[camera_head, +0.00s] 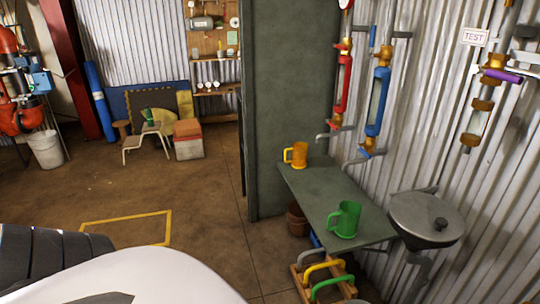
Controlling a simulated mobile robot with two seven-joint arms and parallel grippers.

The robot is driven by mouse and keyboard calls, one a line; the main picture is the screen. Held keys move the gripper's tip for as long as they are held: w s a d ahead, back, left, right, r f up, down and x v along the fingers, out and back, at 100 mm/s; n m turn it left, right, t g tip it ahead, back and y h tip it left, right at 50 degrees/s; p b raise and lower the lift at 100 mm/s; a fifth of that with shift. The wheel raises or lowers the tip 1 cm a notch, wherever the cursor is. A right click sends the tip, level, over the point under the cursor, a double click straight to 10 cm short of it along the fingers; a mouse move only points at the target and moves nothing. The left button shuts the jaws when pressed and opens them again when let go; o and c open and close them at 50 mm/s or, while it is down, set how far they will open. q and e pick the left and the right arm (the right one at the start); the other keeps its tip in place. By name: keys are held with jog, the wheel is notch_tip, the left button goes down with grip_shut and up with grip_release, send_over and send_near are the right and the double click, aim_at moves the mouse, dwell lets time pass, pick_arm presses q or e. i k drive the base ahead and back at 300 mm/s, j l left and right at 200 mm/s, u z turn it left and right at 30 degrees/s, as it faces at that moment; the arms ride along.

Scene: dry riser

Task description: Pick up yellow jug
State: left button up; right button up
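The yellow jug (298,154) stands upright at the far end of a narrow grey-green table (322,188), its handle to the left. A green jug (347,220) stands upright nearer on the same table, with clear tabletop between the two. Neither of my grippers shows in the head view. A white and black part at the lower left looks like my own body, and no fingers can be seen on it.
Corrugated metal wall with a red pipe (342,85) and a blue pipe (377,102) rises behind the table. A round lidded grey basin (412,212) adjoins its near right end. Yellow and green handles (325,268) stand below. Open floor (205,195) lies left.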

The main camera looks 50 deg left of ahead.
aim_at(299, 152)
jog(key=u, duration=1.45)
jog(key=z, duration=0.4)
jog(key=i+j+z, duration=0.2)
jog(key=z, duration=0.2)
jog(key=i+j+z, duration=0.2)
jog(key=z, duration=0.25)
jog(key=i+j+z, duration=0.15)
jog(key=j, duration=0.2)
jog(key=i+j+z, duration=0.15)
jog(key=j, duration=0.25)
jog(key=j+z, duration=0.15)
jog(key=j, duration=0.2)
jog(key=i+j+z, duration=0.15)
jog(key=j, duration=0.25)
jog(key=i+j, duration=0.1)
jog(key=j, duration=0.4)
jog(key=i+j, duration=0.1)
jog(key=j, duration=0.45)
jog(key=i+j+z, duration=0.1)
jog(key=j, duration=0.4)
